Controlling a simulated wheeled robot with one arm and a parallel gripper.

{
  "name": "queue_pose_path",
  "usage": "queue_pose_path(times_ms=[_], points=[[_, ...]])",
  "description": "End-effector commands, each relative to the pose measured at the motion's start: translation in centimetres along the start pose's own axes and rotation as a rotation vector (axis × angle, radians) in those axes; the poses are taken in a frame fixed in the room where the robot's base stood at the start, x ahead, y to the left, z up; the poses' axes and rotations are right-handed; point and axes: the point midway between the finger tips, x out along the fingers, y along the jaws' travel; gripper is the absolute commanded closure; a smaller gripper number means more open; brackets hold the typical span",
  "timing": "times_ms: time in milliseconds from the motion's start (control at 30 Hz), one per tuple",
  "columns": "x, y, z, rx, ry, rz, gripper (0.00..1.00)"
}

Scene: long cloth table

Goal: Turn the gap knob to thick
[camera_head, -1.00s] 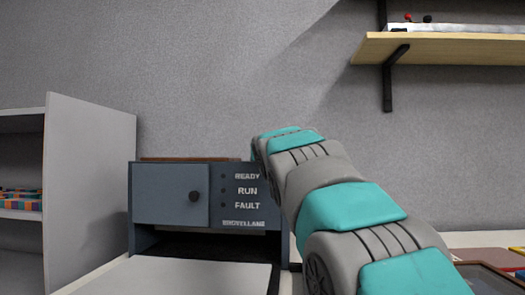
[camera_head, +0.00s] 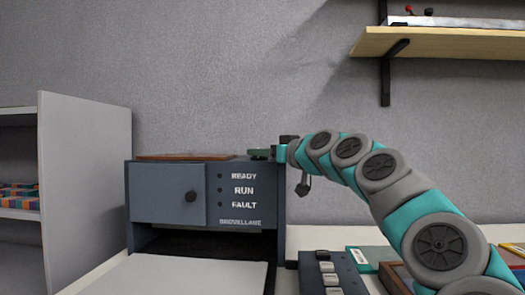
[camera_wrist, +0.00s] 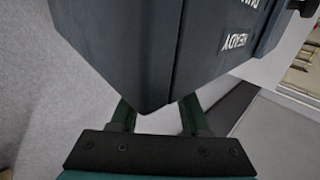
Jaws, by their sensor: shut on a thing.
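The dark blue machine (camera_head: 265,185) stands left of centre in the head view, with READY, RUN and FAULT lettering. I see no knob with thick or gap lettering. My gripper (camera_head: 262,153) is at the machine's top right edge. In the wrist view, the machine's dark housing (camera_wrist: 120,50) fills the upper middle and covers the tips of my two dark green fingers. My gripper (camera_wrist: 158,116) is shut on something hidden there.
A brown board (camera_head: 185,157) lies on the machine. A light panel (camera_head: 190,275) extends in front. A white shelf unit (camera_head: 85,180) stands at left. A dark block (camera_head: 325,275) with buttons sits right of the machine. A wooden wall shelf (camera_head: 450,45) is above right.

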Motion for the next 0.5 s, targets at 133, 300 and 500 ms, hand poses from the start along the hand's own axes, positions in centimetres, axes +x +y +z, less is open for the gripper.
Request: queue_pose_path(times_ms=[133, 300, 500], points=[[0.09, -0.05, 0.01, 0.0, 0.0, -0.034, 1.0], [0.0, 0.1, -0.05, 0.0, 0.001, -0.05, 1.0], [0.0, 0.08, -0.05, -0.001, 0.001, -0.056, 1.0]])
